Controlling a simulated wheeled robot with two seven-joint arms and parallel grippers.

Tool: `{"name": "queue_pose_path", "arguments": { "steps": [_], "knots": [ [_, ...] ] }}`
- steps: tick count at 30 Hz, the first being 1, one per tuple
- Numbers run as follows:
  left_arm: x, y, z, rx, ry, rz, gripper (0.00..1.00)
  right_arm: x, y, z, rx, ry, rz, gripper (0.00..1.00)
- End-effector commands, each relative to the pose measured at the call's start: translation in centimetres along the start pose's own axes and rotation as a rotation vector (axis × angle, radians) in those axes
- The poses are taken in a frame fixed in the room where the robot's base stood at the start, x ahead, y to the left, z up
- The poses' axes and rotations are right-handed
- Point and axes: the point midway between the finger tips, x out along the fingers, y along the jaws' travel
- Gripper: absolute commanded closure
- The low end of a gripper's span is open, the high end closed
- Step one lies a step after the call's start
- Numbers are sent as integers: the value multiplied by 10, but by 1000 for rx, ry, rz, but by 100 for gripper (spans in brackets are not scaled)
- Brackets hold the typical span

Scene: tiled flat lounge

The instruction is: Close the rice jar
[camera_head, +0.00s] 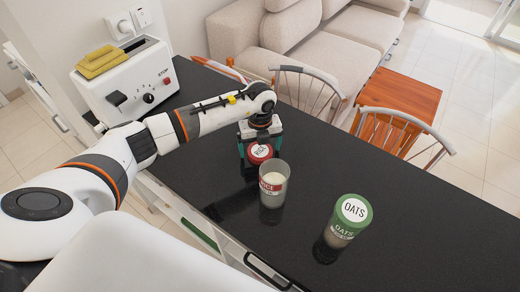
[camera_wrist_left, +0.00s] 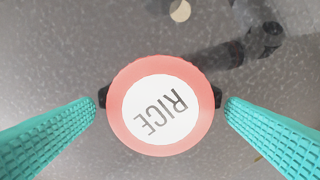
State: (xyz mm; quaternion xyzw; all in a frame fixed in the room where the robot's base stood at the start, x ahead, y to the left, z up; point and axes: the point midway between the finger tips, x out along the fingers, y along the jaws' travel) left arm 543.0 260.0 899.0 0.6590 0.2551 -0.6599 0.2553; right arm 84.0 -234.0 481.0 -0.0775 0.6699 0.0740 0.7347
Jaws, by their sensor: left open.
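The rice jar (camera_head: 273,188) stands upright on the black counter with its top uncovered and pale contents inside. Its red lid (camera_head: 261,153) with a white RICE label is just behind the jar, apart from it. The lid also fills the middle of the left wrist view (camera_wrist_left: 160,106), label facing up. My left gripper (camera_head: 260,150) reaches down over the lid. Its teal fingers are open, one on each side of the lid, with dark tips close to its rim. I cannot tell whether they touch it. The lid's underside is hidden. My right gripper is out of view.
A green-lidded oats jar (camera_head: 346,220) stands to the right on the counter (camera_head: 420,215). A white toaster (camera_head: 128,85) is at the back left. Chairs (camera_head: 400,135) line the counter's far edge. The counter between the jars is clear.

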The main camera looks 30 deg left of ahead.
Motion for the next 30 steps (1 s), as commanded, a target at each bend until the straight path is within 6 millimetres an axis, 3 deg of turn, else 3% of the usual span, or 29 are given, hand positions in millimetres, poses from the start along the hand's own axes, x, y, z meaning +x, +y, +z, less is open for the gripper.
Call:
{"name": "queue_pose_path", "arguments": {
  "steps": [11,21,30],
  "knots": [
    [4,0,0,0,1,0,5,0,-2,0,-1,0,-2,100],
    [4,0,0,0,1,1,57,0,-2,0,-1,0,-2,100],
    [-3,0,-1,1,3,2,57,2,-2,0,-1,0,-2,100]
  ]
}}
